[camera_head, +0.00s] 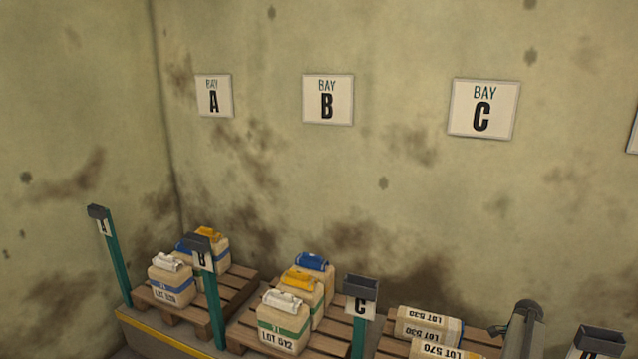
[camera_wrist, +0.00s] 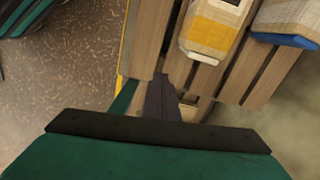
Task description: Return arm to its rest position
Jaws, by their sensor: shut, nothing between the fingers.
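My gripper (camera_wrist: 161,80) shows in the wrist view as dark fingers held together in front of its dark bar and green body. It is shut and empty. It hangs over the edge of a slatted wooden pallet (camera_wrist: 146,45), below a yellow-marked sack (camera_wrist: 212,30) in the picture and apart from it. In the head view a grey-green rounded part (camera_head: 525,328), which looks like part of my arm, stands at the lower right in front of the pallets. The fingers cannot be made out there.
Sacks (camera_head: 284,325) stand on the pallets under signs A (camera_head: 214,96), B (camera_head: 328,99) and C (camera_head: 483,109). Lying sacks (camera_head: 430,326) are in front of C. Green posts (camera_head: 214,310) with dark tops rise along the front.

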